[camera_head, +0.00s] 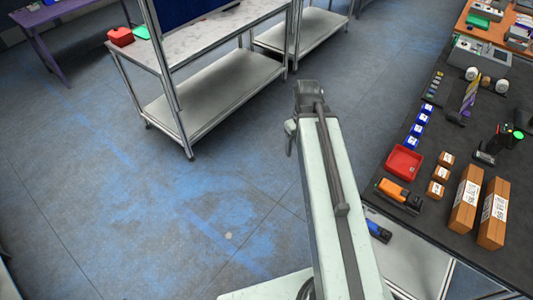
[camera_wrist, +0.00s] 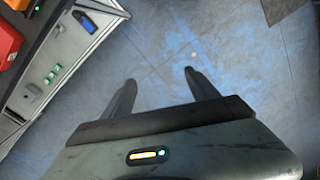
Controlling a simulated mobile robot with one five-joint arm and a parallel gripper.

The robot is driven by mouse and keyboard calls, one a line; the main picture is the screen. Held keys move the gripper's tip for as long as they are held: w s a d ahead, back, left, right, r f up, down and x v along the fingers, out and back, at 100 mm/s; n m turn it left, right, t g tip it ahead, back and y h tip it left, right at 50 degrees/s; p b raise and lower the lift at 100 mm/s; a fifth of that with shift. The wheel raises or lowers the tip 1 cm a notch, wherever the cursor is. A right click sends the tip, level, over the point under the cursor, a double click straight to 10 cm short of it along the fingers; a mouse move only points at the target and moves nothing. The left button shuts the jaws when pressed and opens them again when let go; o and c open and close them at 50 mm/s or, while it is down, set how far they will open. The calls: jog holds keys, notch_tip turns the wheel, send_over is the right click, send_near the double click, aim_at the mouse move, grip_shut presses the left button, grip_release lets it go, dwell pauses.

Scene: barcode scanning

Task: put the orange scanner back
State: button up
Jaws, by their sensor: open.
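The orange scanner (camera_head: 398,194), orange with a dark part, lies on the dark table top (camera_head: 435,222) near its left edge, just below the red tray. I cannot tell whether it sits in a holder. My gripper (camera_wrist: 160,78) is open in the wrist view. Nothing is between its fingers, and it is above the bare floor. It is away from the scanner, to the left of the table in the head view. In the head view my arm's end is visible, but the fingers cannot be made out.
A red tray (camera_head: 404,162), brown boxes (camera_head: 466,203) and a dark scanner with a green light (camera_head: 508,137) are on the table. A metal shelf unit (camera_head: 215,95) stands left. The floor between is clear.

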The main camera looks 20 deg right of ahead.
jog(key=a+m, duration=0.2)
jog(key=a, duration=1.2)
jog(key=shift+w+f, duration=0.1)
